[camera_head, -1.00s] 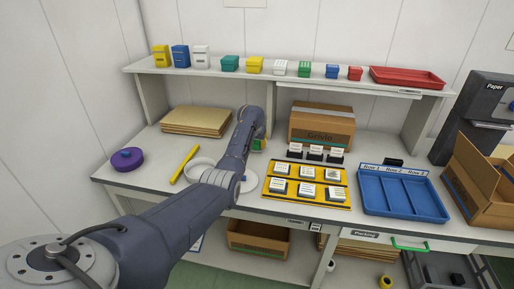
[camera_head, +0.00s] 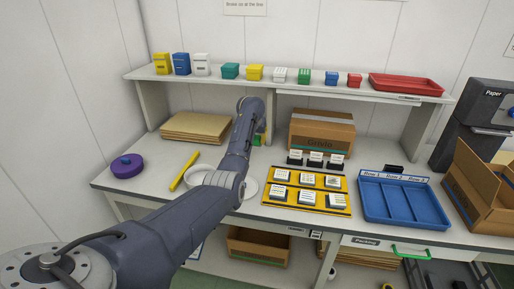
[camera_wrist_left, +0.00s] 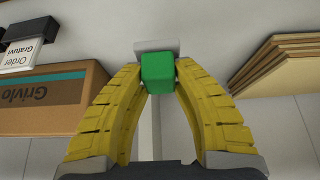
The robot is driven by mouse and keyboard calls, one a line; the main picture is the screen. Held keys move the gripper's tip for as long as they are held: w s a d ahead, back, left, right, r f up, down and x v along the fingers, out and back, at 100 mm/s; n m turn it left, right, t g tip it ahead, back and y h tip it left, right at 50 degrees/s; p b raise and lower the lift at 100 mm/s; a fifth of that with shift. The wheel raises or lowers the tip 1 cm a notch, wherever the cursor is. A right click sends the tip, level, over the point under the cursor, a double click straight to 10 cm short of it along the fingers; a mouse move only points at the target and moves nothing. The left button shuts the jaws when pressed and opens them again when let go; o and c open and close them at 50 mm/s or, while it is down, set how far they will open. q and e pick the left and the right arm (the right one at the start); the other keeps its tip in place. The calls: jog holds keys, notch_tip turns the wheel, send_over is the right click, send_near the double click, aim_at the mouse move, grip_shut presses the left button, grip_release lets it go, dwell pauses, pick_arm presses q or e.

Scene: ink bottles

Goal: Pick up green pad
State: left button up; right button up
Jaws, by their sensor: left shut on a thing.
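The green pad (camera_wrist_left: 156,70) is a small green block in the left wrist view. My left gripper (camera_wrist_left: 158,82) has yellow ribbed fingers that are closed on its two sides. A pale grey flat piece (camera_wrist_left: 156,46) shows right behind the pad; I cannot tell whether they touch. In the head view my left arm reaches over the bench and hides most of the gripper; only a bit of yellow and green (camera_head: 259,139) shows beside the wrist, in front of the back panel. My right gripper is not in view.
A brown carton (camera_head: 322,134) stands just right of the gripper, and brown boards (camera_head: 196,126) lie left. The upper shelf (camera_head: 290,82) carries several small boxes, one green (camera_head: 304,76). A yellow rack (camera_head: 307,191) and a blue tray (camera_head: 403,202) lie front right.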

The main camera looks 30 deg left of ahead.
aim_at(257, 137)
pick_arm(q)
notch_tip(257, 137, up, 14)
jog(key=shift+f, duration=0.25)
dwell(0.3)
jog(key=o, duration=0.5)
jog(key=shift+c, duration=0.2)
grip_shut()
